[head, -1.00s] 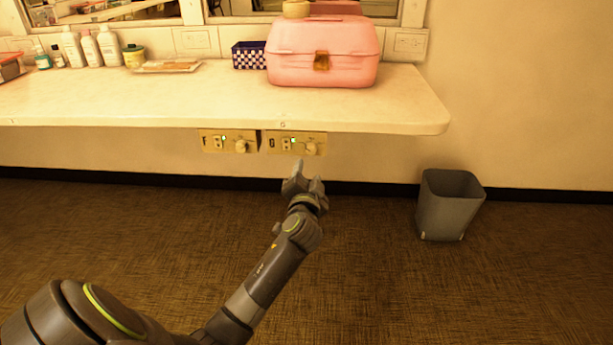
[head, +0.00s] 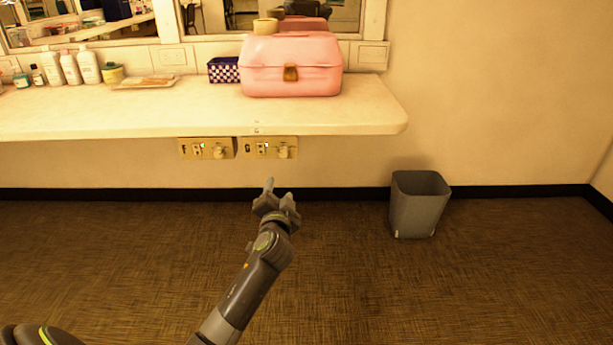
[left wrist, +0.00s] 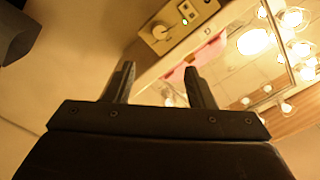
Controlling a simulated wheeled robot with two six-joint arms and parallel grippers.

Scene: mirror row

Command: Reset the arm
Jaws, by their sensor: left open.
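My left gripper (head: 278,192) is open and empty in the head view, in front of and below the counter's front edge, apart from the control plates. It also shows in the left wrist view (left wrist: 160,85), with its two fingers spread and nothing between them. Two control plates hang under the counter: a left one (head: 206,149) and a right one (head: 268,148), each with a knob and small switches. In the left wrist view, one plate (left wrist: 176,30) shows a knob and a lit green light. My right gripper is not in view.
The counter (head: 200,119) holds a pink case (head: 290,66), a checkered basket (head: 223,70), a tray (head: 146,82) and several bottles. A grey bin (head: 418,205) stands on the floor to the right. The floor around my arm is clear.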

